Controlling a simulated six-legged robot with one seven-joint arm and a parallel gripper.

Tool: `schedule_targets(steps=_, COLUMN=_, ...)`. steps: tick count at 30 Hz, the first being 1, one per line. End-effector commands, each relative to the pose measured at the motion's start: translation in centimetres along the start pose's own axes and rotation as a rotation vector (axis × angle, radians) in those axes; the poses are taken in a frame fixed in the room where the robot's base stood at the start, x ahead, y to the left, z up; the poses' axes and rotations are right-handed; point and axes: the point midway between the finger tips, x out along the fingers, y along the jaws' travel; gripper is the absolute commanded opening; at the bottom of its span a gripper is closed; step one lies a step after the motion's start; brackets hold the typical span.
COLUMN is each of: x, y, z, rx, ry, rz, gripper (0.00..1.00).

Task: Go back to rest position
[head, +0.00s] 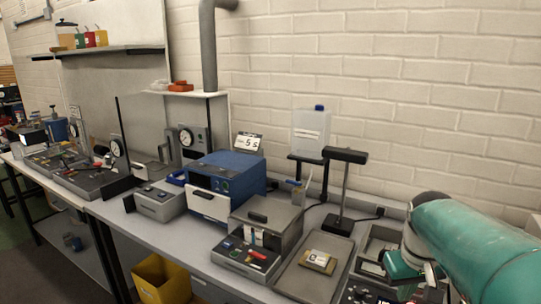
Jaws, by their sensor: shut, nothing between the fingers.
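My teal arm enters at the right edge of the head view and reaches over the right end of the bench. My gripper (404,267) is at its lower end, low over the dark trays there, and shows only small and partly. It is shut and holds nothing that I can see. The arm covers part of the bench's right end.
The grey bench (205,232) runs along a white brick wall. It carries a blue machine (238,172), a grey box unit (270,222), a tray (312,280) with a small board, a black stand (345,185) and a white canister (311,133). A yellow bin (160,280) stands below.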

Motion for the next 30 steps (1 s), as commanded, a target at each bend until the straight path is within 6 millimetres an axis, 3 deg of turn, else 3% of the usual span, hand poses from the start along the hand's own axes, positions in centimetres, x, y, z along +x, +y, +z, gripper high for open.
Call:
schedule_targets(steps=1, x=-0.9, y=-2.1, z=0.7, rx=-0.013, ry=0.038, rz=0.006, gripper=0.0)
schedule_targets(steps=6, x=-2.7, y=-7.9, z=3.6, rx=-0.025, ry=0.153, rz=0.0, gripper=0.0)
schedule_targets(steps=13, x=-3.5, y=-13.4, z=8.1, rx=-0.033, ry=0.294, rz=-0.053, gripper=0.0)
schedule_targets(steps=18, x=-3.3, y=-15.0, z=9.8, rx=-0.032, ry=0.34, rz=-0.082, gripper=0.0)
schedule_targets(steps=30, x=-3.3, y=-15.1, z=9.9, rx=-0.029, ry=0.342, rz=-0.085, gripper=0.0)
